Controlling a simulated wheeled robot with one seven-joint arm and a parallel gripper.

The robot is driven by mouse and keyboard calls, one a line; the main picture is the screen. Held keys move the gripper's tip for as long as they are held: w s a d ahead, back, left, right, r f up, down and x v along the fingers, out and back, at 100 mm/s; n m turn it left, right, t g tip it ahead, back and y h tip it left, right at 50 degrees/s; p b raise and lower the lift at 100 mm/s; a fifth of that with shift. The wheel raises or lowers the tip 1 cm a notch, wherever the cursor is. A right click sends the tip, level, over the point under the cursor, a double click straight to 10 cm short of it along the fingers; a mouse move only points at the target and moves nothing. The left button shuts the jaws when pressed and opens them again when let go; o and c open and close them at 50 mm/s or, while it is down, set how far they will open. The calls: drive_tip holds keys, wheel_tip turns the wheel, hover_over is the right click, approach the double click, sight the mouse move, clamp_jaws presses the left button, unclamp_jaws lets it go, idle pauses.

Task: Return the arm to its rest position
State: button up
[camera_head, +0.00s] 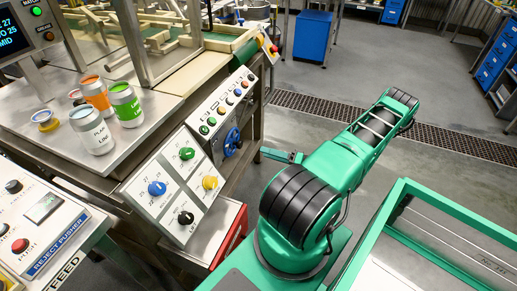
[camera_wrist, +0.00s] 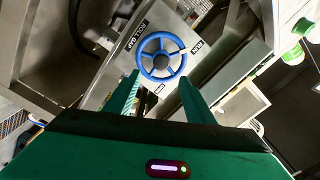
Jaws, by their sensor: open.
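My arm (camera_head: 343,160) is green with black joint bands and reaches out over the floor, to the right of the machine. My gripper (camera_wrist: 159,82) is open and empty, its two green fingers spread in the wrist view. A blue handwheel (camera_wrist: 161,62) with a grey hub shows just beyond and between the fingertips. In the head view the same blue handwheel (camera_head: 232,142) sits on the side of the button panel. The green gripper end (camera_head: 281,156) shows to its right, with a gap between them. Part of the gripper is hidden behind my arm.
A knob panel (camera_head: 178,187) and a button panel (camera_head: 222,112) line the machine's edge left of my arm. Several cans, including a green one (camera_head: 126,106), stand on the steel table. A blue cabinet (camera_head: 313,38) stands behind. The floor (camera_head: 400,62) at upper right is clear.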

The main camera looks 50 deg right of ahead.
idle(0.3)
drive_tip(key=s+a+r+n+g, duration=0.1)
drive_tip(key=a+r+n+g, duration=0.4)
drive_tip(key=a+r+g, duration=0.8)
drive_tip(key=s+a+r+m+g+h, duration=0.1)
drive_tip(key=s+a+r+g+h, duration=0.1)
drive_tip(key=s+r, duration=0.5)
drive_tip(key=s+a+r+m+g+h, duration=0.2)
drive_tip(key=s+a+r, duration=0.3)
drive_tip(key=r, duration=0.8)
drive_tip(key=s+h, duration=0.1)
drive_tip(key=s, duration=0.2)
drive_tip(key=shift+a+r+h, duration=0.25)
drive_tip(key=shift+r+h, duration=0.05)
